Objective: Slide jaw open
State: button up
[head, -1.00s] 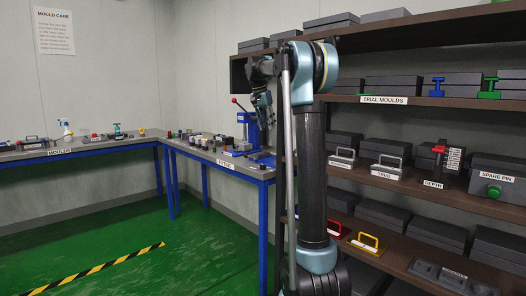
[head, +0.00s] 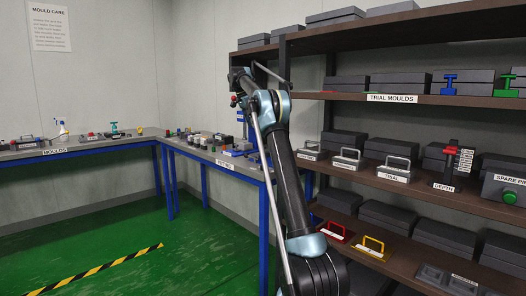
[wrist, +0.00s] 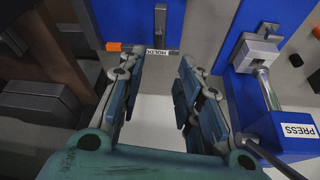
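My gripper (wrist: 158,78) is open and empty in the wrist view, its two fingers spread over a pale grey surface. Beyond the fingertips is a blue fixture (wrist: 120,18) with a small metal bar (wrist: 160,25) and a partly readable label (wrist: 160,52). To the right stands a blue press (wrist: 232,75) labelled PRESS, with a grey metal block (wrist: 258,52) and a shiny rod. I cannot tell which part is the jaw. No finger visibly touches either fixture. In the head view my arm covers part of the fitting bench (head: 205,157), and the fingers are not clear.
Shelves (head: 420,100) with moulds and handled cases stand right in the head view. The green floor (head: 80,220) is open at left.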

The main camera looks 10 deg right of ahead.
jog(key=x, duration=1.7)
jog(key=shift+d, duration=0.25)
grip_shut()
